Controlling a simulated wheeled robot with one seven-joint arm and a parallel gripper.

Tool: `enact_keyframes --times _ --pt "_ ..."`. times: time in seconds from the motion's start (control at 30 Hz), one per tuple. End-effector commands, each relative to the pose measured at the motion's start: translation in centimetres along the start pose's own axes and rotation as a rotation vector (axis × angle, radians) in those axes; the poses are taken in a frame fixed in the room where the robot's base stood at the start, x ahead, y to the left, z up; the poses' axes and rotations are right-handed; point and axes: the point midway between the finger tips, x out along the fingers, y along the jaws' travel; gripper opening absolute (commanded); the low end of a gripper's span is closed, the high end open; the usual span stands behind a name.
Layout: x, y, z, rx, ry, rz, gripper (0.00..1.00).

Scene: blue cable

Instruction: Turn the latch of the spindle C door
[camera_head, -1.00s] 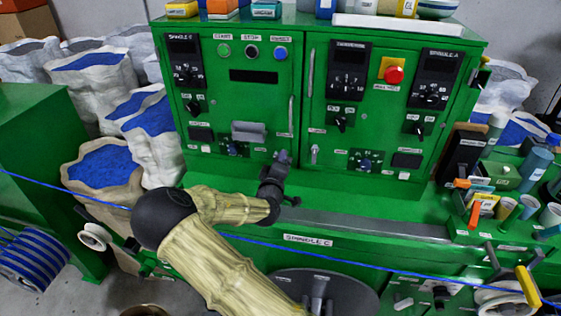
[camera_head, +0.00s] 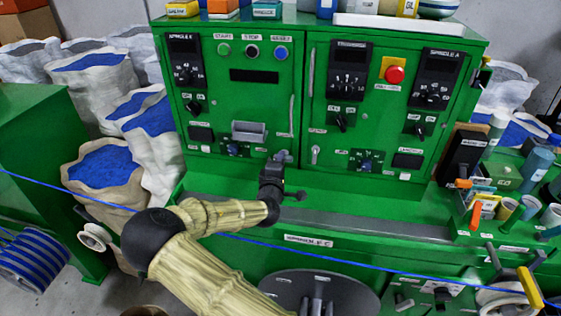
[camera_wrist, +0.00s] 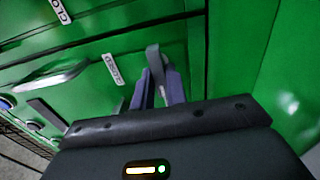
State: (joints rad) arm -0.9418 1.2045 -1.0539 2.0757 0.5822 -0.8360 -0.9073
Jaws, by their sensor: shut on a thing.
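The spindle C door (camera_head: 225,110) is the left green door of the cabinet, and it looks closed. Its latch is a small grey lever at the door's lower right corner, mostly hidden by my gripper (camera_head: 281,155) in the head view. In the wrist view the grey latch lever (camera_wrist: 153,57) stands between the two purplish fingers of my gripper (camera_wrist: 157,80). The fingers are shut on the lever near its end. A label reading like "CLOSED" (camera_wrist: 113,70) is beside it on the green panel.
The right door has its own grey latch (camera_head: 315,154), close to the right of my gripper. Cups and tools (camera_head: 507,207) crowd the right side. The green ledge (camera_head: 350,190) under the doors is mostly clear.

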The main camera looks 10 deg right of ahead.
Motion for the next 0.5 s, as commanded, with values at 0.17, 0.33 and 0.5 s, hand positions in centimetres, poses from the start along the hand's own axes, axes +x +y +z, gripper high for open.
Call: enact_keyframes --times 0.17,0.33,0.5 --pt "-0.02 -0.05 -0.1 0.0 0.003 -0.001 0.28" --pt "-0.01 -0.04 -0.06 0.0 0.002 0.0 0.34" --pt "-0.1 -0.05 -0.04 0.001 0.001 0.0 0.34"
